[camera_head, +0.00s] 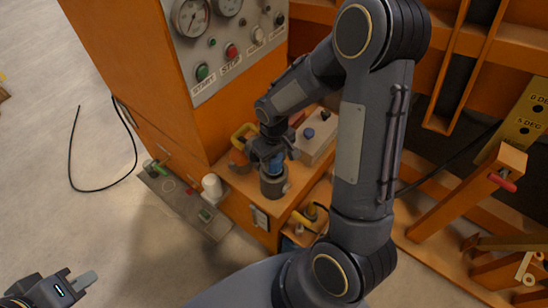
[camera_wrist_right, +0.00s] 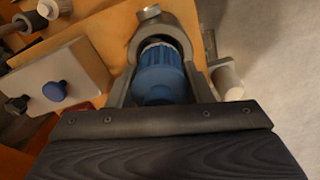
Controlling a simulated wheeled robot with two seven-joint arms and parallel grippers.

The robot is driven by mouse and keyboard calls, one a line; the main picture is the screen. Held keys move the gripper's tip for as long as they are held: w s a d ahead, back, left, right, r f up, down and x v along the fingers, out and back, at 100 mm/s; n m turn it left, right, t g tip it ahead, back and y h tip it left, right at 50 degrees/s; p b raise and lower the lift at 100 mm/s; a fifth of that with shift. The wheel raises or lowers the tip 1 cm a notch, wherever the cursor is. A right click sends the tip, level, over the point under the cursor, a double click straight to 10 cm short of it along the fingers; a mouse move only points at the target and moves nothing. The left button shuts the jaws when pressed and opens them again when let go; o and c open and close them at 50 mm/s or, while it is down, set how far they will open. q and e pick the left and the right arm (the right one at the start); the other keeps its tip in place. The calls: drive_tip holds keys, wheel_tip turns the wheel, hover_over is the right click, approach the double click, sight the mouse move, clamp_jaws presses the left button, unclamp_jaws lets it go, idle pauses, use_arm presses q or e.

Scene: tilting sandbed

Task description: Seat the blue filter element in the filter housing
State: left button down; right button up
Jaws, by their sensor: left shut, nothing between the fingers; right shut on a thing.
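The blue filter element (camera_head: 276,164) is held between the fingers of my right gripper (camera_head: 272,157), directly over the grey cylindrical filter housing (camera_head: 273,184) on the orange shelf. In the right wrist view the ribbed blue filter element (camera_wrist_right: 160,76) sits between the fingers, its pale far end at the mouth of the grey housing (camera_wrist_right: 178,20). The housing rim curves around that end. I cannot tell how deep the element is inside. My left gripper (camera_head: 84,281) is shut and empty at the lower left, far from the housing.
The orange cabinet with its gauge and button panel (camera_head: 228,50) rises behind the shelf. A pale box with a blue knob (camera_head: 316,136) stands right of the housing. The floor at left is mostly clear.

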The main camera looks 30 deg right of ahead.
sight(274, 166)
drive_tip(key=shift+f+b, duration=1.5)
drive_tip(key=shift+f, duration=0.25)
drive_tip(key=shift+r, duration=0.15)
drive_tip(key=shift+r+p, duration=1.2)
drive_tip(key=shift+r, duration=0.3)
idle(0.7)
drive_tip(key=shift+f+b, duration=1.7)
drive_tip(key=shift+f, duration=0.05)
drive_tip(key=o, duration=1.1)
drive_tip(key=shift+r, duration=0.1)
drive_tip(key=shift+r+p, duration=0.5)
drive_tip(key=shift+r, duration=3.4)
